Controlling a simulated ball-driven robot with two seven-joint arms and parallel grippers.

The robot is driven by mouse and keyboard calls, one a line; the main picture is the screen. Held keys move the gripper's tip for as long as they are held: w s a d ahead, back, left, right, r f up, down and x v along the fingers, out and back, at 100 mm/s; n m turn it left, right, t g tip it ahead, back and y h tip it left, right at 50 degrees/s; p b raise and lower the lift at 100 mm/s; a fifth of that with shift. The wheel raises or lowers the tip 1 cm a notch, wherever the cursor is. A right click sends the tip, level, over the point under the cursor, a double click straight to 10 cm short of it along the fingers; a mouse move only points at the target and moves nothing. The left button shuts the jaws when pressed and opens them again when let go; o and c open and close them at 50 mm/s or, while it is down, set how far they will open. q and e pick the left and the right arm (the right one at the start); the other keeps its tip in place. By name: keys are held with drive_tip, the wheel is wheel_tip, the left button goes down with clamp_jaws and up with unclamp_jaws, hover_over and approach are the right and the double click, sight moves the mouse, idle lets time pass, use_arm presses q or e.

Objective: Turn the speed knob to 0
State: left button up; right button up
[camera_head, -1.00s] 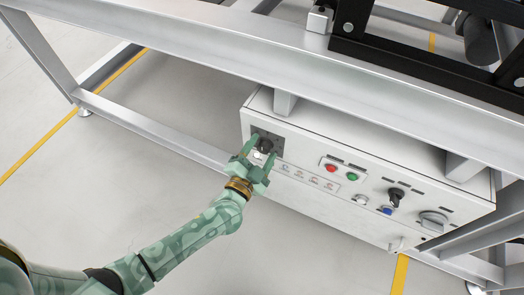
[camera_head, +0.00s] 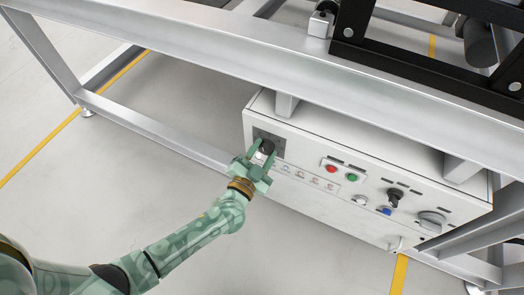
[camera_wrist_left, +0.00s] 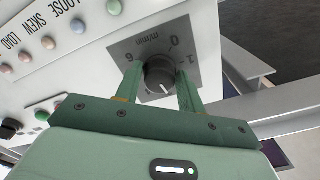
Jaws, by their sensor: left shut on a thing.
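The speed knob (camera_head: 267,146) is a dark round knob on a grey square plate at the left end of the white control box. In the left wrist view the knob (camera_wrist_left: 160,75) sits between the fingers of my left gripper (camera_wrist_left: 159,86). The plate (camera_wrist_left: 153,43) reads "m/min", with 0, 1 and 6 legible around the knob. The knob's pale pointer line faces the gripper's palm, away from the 0. In the head view my left gripper (camera_head: 262,158) is shut on the knob. My right gripper is not in view.
The control box (camera_head: 330,215) also carries a red button (camera_head: 331,169), a green button (camera_head: 352,177), a black switch (camera_head: 394,196) and a blue button (camera_head: 387,211). A grey metal beam (camera_head: 270,60) runs above it. The floor at the left is open.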

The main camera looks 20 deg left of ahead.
use_arm(q)
drive_tip(key=n+p, duration=0.1)
drive_tip(key=n, duration=0.3)
drive_tip(key=n+p, duration=0.1)
drive_tip(key=n, duration=0.2)
drive_tip(key=shift+d, duration=0.1)
drive_tip(key=shift+n, duration=0.6)
drive_tip(key=shift+f+n, duration=0.1)
drive_tip(key=shift+n, duration=1.7)
drive_tip(key=n, duration=0.3)
drive_tip(key=shift+s+n, duration=0.1)
drive_tip(key=shift+n, duration=0.2)
drive_tip(key=n, duration=0.3)
drive_tip(key=shift+n, duration=0.3)
drive_tip(key=n, duration=0.3)
drive_tip(key=shift+n, duration=1.4)
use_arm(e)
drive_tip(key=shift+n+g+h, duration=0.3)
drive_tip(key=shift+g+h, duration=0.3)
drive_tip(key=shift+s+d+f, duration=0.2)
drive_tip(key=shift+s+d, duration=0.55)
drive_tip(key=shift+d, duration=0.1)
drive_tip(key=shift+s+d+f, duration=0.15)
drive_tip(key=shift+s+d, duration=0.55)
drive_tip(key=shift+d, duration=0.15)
